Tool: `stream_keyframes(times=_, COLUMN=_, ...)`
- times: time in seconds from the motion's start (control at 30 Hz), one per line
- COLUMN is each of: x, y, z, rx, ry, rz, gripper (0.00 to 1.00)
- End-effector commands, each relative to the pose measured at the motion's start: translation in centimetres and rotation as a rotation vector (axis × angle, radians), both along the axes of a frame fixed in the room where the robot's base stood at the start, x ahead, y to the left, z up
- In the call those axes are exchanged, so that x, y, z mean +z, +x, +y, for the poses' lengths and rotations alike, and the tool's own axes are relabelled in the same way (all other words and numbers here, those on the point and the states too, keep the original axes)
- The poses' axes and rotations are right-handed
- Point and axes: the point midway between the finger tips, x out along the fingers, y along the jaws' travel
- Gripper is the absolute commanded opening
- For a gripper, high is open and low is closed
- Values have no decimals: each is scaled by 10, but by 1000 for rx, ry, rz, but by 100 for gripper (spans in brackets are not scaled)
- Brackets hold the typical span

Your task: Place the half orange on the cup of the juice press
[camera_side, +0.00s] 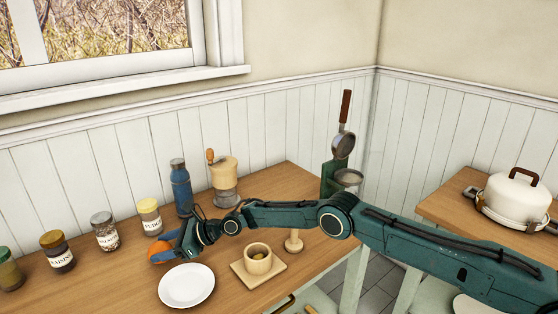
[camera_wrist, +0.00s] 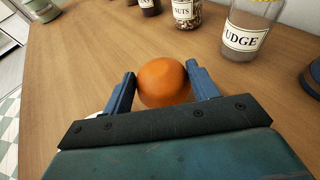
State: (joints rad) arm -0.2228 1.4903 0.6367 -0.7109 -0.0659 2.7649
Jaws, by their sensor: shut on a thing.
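The half orange (camera_side: 159,251) is at the left of the side view, by the white plate. It shows its rounded orange peel in the wrist view (camera_wrist: 163,84); its cut face is hidden. My gripper (camera_side: 170,246) is shut on it, with one blue finger on each side. I cannot tell whether the orange touches the table. The green juice press (camera_side: 327,178) stands at the table's right back corner, with its wooden-handled lever raised. Its metal cup (camera_side: 348,178) sits low at the front, well right of my gripper, and looks empty.
A white plate (camera_side: 187,287) lies close in front of my gripper. Several labelled jars (camera_side: 106,233), a blue bottle (camera_side: 181,188) and a wood-topped grinder (camera_side: 224,180) line the back. A wooden cup (camera_side: 258,262) on a board and a small wooden tool (camera_side: 294,242) stand near my arm.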

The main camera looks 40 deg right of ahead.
Motion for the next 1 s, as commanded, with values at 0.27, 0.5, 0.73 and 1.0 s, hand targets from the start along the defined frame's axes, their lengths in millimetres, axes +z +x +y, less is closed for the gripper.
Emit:
stream_keyframes(times=0.27, x=-24, y=0, z=0, rx=0, ry=1, rz=-1, gripper=31)
stream_keyframes(times=0.5, x=-26, y=0, z=0, rx=0, ry=0, rz=-1, gripper=31)
stream_keyframes(times=0.73, x=-29, y=0, z=0, rx=0, ry=0, rz=-1, gripper=31)
stream_keyframes(times=1.0, x=-29, y=0, z=0, rx=0, ry=0, rz=0, gripper=81)
